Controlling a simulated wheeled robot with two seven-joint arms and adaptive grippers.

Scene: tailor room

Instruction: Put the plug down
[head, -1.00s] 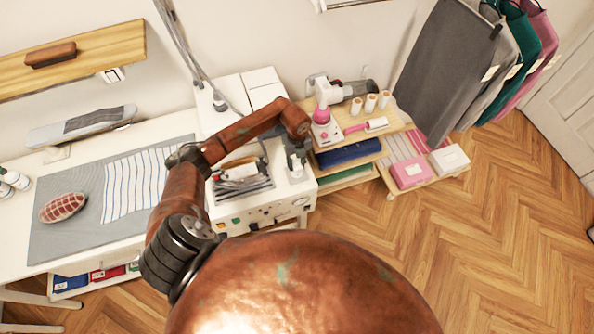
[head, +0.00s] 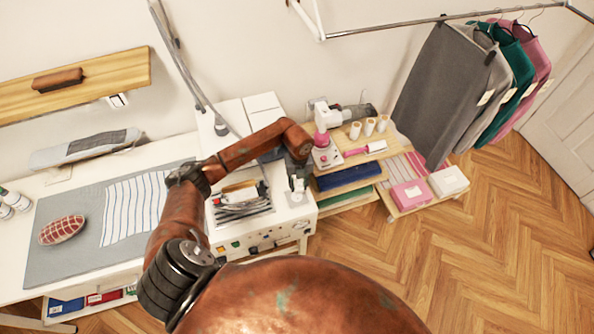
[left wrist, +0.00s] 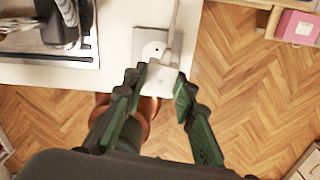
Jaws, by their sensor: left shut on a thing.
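The white plug (left wrist: 158,80) is between the fingers of my left gripper (left wrist: 160,90) in the left wrist view, and the gripper is shut on it. A white cord (left wrist: 176,18) runs up from beside the plug. A socket with a round white face (left wrist: 152,49) on a grey plate lies just beyond the plug, near the table's edge. Whether the plug touches the table or hangs above it, I cannot tell. In the head view my left gripper (head: 298,186) points down over the right end of the white table, its fingers small and unclear. My right gripper does not show.
A low wooden shelf (head: 350,178) with a pink-and-white machine (head: 324,148) stands to the right. A grey mat (head: 85,250) with a striped cloth covers the table's left part. Open wooden floor lies in front.

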